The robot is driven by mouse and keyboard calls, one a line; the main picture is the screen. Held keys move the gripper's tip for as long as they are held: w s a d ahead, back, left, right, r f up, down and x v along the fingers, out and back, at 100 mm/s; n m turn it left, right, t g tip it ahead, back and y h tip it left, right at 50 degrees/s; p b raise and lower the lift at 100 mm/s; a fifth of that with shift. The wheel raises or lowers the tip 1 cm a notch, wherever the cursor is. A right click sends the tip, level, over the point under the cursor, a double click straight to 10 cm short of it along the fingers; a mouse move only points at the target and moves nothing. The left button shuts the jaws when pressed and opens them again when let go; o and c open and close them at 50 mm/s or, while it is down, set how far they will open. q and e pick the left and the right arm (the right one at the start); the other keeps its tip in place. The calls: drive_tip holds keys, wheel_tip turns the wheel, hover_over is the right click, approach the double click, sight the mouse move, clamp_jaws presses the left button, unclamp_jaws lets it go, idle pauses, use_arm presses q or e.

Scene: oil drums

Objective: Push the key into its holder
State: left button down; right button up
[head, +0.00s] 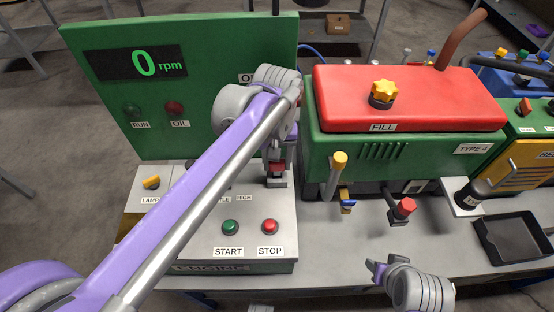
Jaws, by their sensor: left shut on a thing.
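My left gripper (277,156) reaches down over the back right of the grey engine panel (200,240). It is shut on a small dark red piece (277,168), which looks like the key. The red piece is right above a small grey block (277,182) on the panel, which looks like its holder. The fingers and arm hide most of the key, and I cannot tell how deep it sits. My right gripper (374,270) is low in front of the bench, away from the panel, and its opening is unclear.
A green START button (231,227) and red STOP button (270,226) are at the panel front. A yellow lamp switch (151,182) is at left. The green display board (90,60) reads 0 rpm. A red-topped green machine (410,95) stands right, with a black tray (513,240) beyond.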

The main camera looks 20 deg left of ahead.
use_arm(q)
drive_tip(key=shift+f, duration=0.1)
drive_tip(key=shift+f+b, duration=0.35)
drive_tip(key=shift+f, duration=0.25)
drive_tip(key=shift+f, duration=0.7)
idle(0.8)
drive_tip(key=shift+c, duration=1.3)
unclamp_jaws()
wheel_tip(320, 180, up, 11)
drive_tip(key=shift+f+p, duration=0.1)
drive_tip(key=shift+p, duration=0.2)
drive_tip(key=shift+s, duration=0.1)
